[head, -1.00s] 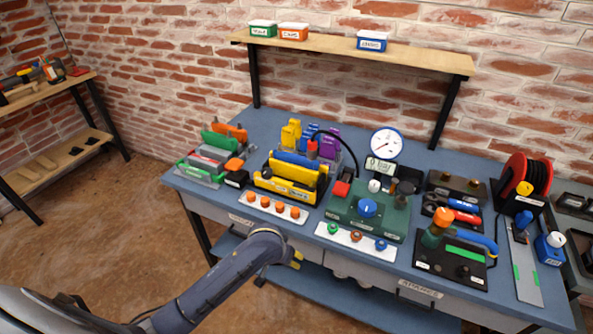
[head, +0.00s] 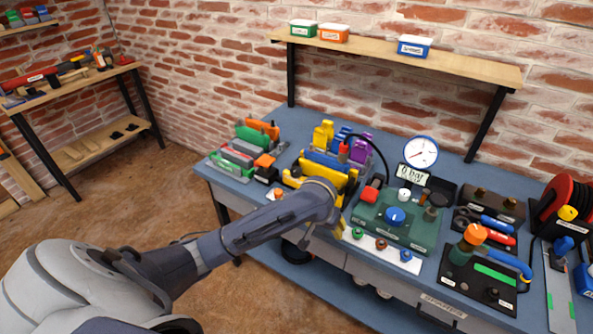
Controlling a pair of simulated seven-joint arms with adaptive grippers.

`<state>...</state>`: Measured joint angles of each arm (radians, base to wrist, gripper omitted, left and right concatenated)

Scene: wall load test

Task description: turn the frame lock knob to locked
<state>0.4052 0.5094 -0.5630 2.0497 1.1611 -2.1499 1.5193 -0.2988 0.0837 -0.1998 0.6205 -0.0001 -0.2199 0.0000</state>
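A yellow frame (head: 290,180) holding a blue bar stands on the blue workbench, and my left arm covers its front. I cannot tell which knob is the frame lock knob; no label for it is readable. One orange knob (head: 278,193) shows just left of the arm; the rest of its white strip is hidden. My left gripper (head: 341,231) is over the bench's front edge, with a yellow tip beside the other white strip. Its fingers are mostly hidden, so its opening is unclear. My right gripper is out of view.
A green block with a blue knob (head: 395,217) and a gauge (head: 421,152) stand right of the gripper. Clamps (head: 245,150) stand at left.

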